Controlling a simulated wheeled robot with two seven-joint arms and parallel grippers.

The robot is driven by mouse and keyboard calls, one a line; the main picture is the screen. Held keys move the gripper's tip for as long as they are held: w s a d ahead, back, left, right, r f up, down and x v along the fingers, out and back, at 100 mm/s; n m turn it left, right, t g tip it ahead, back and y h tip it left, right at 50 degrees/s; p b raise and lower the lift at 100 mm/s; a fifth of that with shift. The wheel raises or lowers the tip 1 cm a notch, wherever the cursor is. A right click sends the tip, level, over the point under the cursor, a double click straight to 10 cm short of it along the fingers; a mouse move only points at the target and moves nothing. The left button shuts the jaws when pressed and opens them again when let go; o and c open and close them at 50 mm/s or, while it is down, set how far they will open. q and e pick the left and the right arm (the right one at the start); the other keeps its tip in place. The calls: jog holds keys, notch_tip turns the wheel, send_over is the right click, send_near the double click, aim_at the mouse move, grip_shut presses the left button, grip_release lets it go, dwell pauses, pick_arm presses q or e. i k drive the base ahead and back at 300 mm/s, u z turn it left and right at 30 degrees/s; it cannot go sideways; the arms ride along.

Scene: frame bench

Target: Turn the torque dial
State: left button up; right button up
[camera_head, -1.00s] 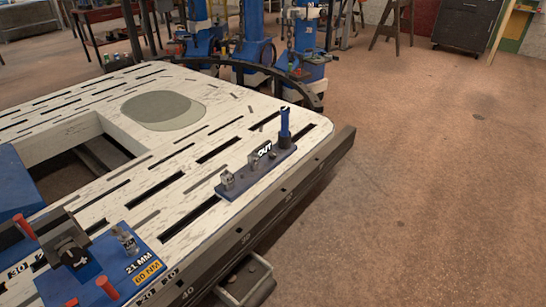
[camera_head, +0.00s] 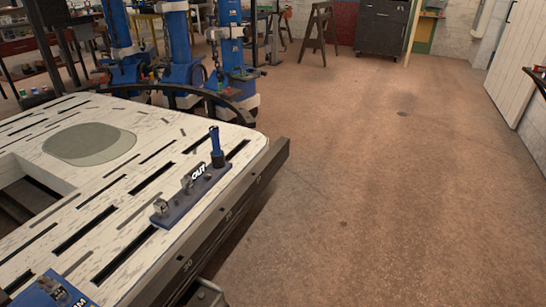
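No torque dial can be made out for certain in this view. A blue plate (camera_head: 62,288) with a small metal fitting on it shows at the lower left, cut off by the frame edge. A blue rack marked OUT (camera_head: 192,194) sits on the slotted white bench (camera_head: 118,165) near its right edge. It holds small metal pieces and an upright blue-handled tool (camera_head: 216,146). Neither of my grippers is in view.
The bench has a dark edge rail (camera_head: 225,208) along its right side and a rectangular opening at the left. Blue machine columns (camera_head: 178,50) stand behind it. A dark cabinet (camera_head: 383,28) stands at the back. The brown floor (camera_head: 400,180) to the right is wide and clear.

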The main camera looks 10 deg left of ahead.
aim_at(207, 176)
jog(key=z, duration=0.5)
jog(key=i, duration=1.9)
jog(key=u, duration=1.1)
jog(key=i, duration=1.1)
jog(key=u, duration=1.1)
jog(key=i, duration=0.5)
jog(key=z, duration=0.05)
